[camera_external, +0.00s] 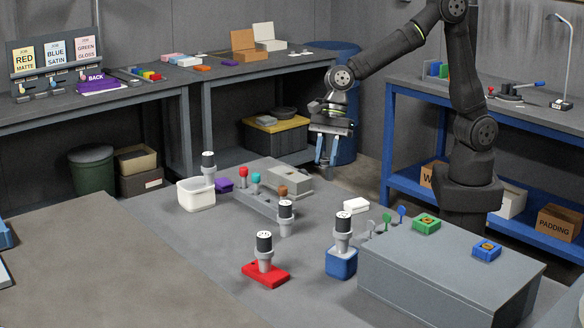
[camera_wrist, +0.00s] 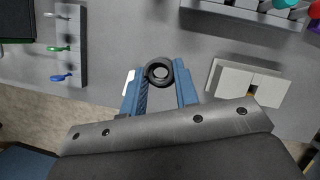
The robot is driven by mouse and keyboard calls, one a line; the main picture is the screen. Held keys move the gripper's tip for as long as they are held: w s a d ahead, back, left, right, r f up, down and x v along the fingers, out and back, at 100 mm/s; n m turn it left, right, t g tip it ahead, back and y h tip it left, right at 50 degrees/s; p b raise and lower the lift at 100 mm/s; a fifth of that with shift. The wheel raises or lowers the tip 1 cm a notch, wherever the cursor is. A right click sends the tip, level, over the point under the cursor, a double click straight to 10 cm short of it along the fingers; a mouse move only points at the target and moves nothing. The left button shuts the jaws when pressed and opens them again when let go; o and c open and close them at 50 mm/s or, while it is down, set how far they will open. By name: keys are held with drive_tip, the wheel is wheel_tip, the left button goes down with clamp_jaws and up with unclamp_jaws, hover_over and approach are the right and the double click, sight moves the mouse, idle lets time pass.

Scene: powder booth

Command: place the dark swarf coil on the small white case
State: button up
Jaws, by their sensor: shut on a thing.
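My gripper (camera_external: 327,152) is up in the air above the far side of the grey floor table, pointing down. In the wrist view its two blue fingers (camera_wrist: 160,88) are shut on the dark swarf coil (camera_wrist: 159,73), a black ring held at the fingertips. The small white case (camera_external: 356,205) lies flat on the table, lower and to the right of my gripper. In the wrist view a white edge, likely the case (camera_wrist: 128,82), shows beside the left finger, which partly hides it.
A grey block (camera_external: 290,180) and a rack of coloured knobs (camera_external: 250,203) stand left of the case. Several small paddles (camera_external: 387,220) and a large grey box (camera_external: 450,275) are to its right.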

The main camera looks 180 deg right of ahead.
drive_tip(key=s+a+r+m, duration=0.1)
drive_tip(key=s+a+m, duration=0.1)
drive_tip(key=s+a, duration=0.8)
approach(355, 204)
drive_tip(key=shift+w+d+f+h, duration=0.3)
drive_tip(key=shift+w+f, duration=0.35)
drive_tip(key=shift+w, duration=0.1)
drive_tip(key=shift+w+f, duration=0.1)
drive_tip(key=shift+f, duration=1.95)
drive_tip(key=shift+f, duration=0.1)
drive_tip(key=o, duration=0.9)
drive_tip(key=shift+o, duration=0.2)
drive_tip(key=v, duration=1.2)
